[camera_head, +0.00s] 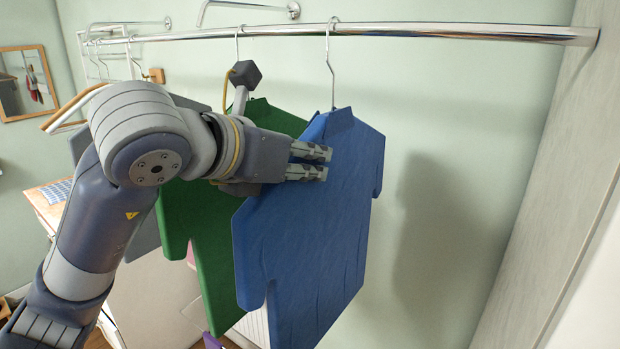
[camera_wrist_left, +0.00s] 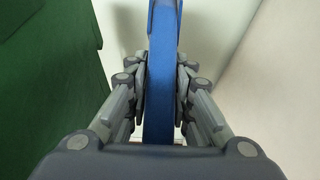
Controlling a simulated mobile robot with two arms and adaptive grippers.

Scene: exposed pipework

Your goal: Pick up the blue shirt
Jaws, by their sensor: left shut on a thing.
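The blue shirt (camera_head: 312,235) hangs from a metal hanger on the rail (camera_head: 420,32), right of the green shirt. My left gripper (camera_head: 326,163) reaches in from the left at the shirt's upper part. In the left wrist view the blue shirt (camera_wrist_left: 160,60) shows edge-on as a narrow strip between the two fingers of my left gripper (camera_wrist_left: 160,90), which are shut on it. The shirt's hanger hook (camera_head: 331,60) is still over the rail. My right gripper is not in view.
The green shirt (camera_head: 200,225) hangs close to the left, partly behind my left arm; it also fills the left of the wrist view (camera_wrist_left: 45,70). A wall panel (camera_head: 545,170) closes off the right end of the rail. Wooden hangers (camera_head: 70,108) hang at left.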

